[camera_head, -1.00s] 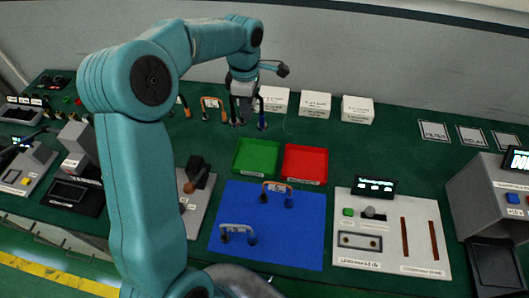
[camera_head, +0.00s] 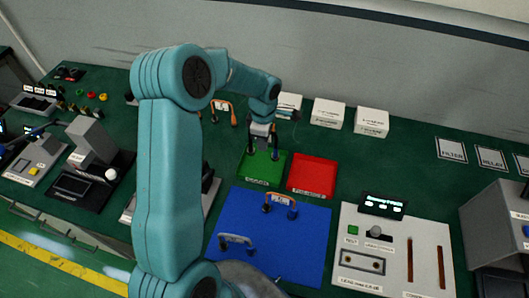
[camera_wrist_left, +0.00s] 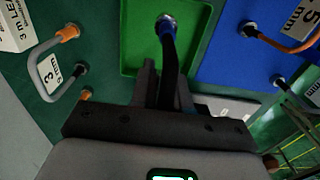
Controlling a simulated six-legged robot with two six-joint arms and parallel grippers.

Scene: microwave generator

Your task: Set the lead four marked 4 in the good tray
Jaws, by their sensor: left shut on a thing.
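My left gripper (camera_head: 262,133) is shut on a dark lead (camera_head: 275,154) and holds it at the green tray (camera_head: 262,180). The lead's two legs hang down on either side of the fingers. In the left wrist view the lead (camera_wrist_left: 168,50) shows as a black bar with a blue sleeve and a metal tip over the green tray (camera_wrist_left: 133,35). I cannot tell whether the tip touches the tray floor. The number on the held lead is hidden. The tray's front label is too small to read surely. My right gripper is not in view.
A red tray (camera_head: 312,174) stands just right of the green one. A blue mat (camera_head: 300,245) in front bears an orange lead (camera_head: 281,198) and a grey lead (camera_head: 236,239). Another orange lead (camera_head: 222,105) stands behind. A test panel (camera_head: 395,245) is at right.

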